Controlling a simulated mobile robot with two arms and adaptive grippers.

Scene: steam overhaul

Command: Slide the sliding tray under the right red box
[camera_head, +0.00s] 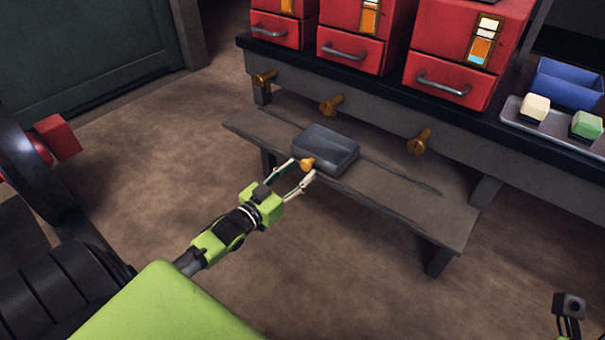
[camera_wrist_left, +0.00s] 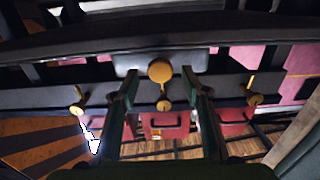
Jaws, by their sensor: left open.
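The sliding tray (camera_head: 332,148) is a dark grey block with a brass knob (camera_head: 307,164) on its front. It sits on a low grey bench, roughly below the middle peg. The right red box (camera_head: 460,55) stands on the counter above, farther right. My left gripper (camera_head: 303,168) is open, its fingers on either side of the knob; contact cannot be told. In the left wrist view the knob (camera_wrist_left: 160,70) shows between the open fingers (camera_wrist_left: 160,82). Part of my right gripper (camera_head: 569,312) shows at the bottom right corner; its fingers are not clear.
The low bench (camera_head: 400,195) has a groove and free room right of the tray. Brass pegs (camera_head: 331,104) (camera_head: 418,141) stick out of the counter front above it. A middle red box (camera_head: 360,35) and a metal tray (camera_head: 550,122) with small blocks stand on the counter.

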